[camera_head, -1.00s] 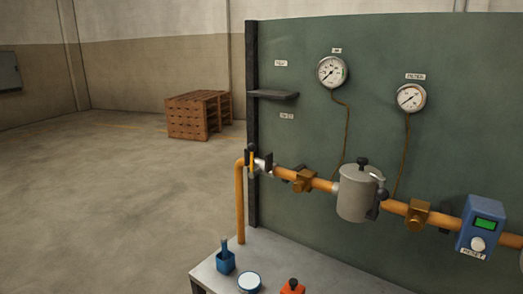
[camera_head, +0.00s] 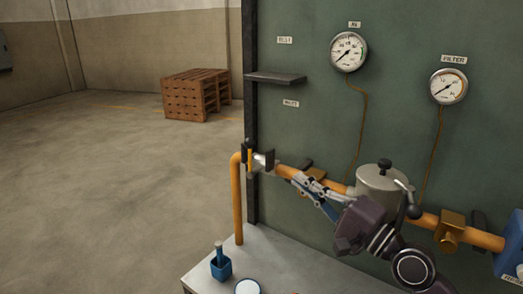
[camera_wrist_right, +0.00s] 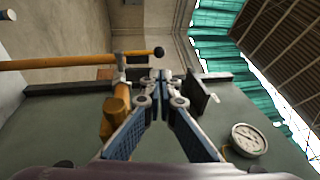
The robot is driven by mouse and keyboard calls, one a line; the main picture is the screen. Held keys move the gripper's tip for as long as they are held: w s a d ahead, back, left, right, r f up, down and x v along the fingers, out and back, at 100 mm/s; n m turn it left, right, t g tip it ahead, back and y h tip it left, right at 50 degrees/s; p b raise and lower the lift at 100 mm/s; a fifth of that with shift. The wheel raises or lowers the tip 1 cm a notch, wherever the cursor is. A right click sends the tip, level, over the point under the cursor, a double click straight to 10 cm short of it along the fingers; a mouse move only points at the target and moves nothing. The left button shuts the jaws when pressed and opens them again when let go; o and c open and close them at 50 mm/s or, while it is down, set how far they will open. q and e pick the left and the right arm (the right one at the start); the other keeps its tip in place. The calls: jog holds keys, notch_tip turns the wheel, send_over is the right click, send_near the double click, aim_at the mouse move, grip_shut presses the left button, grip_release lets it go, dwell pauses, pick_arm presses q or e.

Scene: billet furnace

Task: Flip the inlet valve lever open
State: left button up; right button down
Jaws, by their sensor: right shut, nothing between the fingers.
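The inlet valve (camera_head: 262,161) sits at the left end of the orange pipe run, where the upright orange pipe (camera_head: 237,200) bends in. Its yellow lever (camera_head: 250,159) stands upright and is small in the head view. In the right wrist view the lever (camera_wrist_right: 136,53) ends in a black ball knob (camera_wrist_right: 158,51). My right gripper (camera_head: 296,181) is shut and empty, its tips in front of the pipe, a little right of the valve. In the right wrist view the closed fingertips (camera_wrist_right: 160,78) appear close to the lever but apart from it. My left gripper is not in view.
A brass fitting (camera_head: 314,172) is partly behind my right fingers. The grey filter pot (camera_head: 382,182) with its handle stands close behind my right wrist. A shelf (camera_head: 275,78) juts out above the valve. A blue holder (camera_head: 221,267) and a round dish (camera_head: 247,287) are on the bench below.

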aim_at(250, 158)
pick_arm(q)
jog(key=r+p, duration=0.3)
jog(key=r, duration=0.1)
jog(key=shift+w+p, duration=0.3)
jog(key=shift+p, duration=0.1)
pick_arm(e)
jog(key=x, duration=1.4)
jog(key=shift+w+f, duration=0.15)
jog(key=shift+w, duration=0.15)
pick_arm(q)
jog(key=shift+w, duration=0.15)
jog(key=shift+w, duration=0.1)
pick_arm(e)
jog(key=shift+w, duration=0.1)
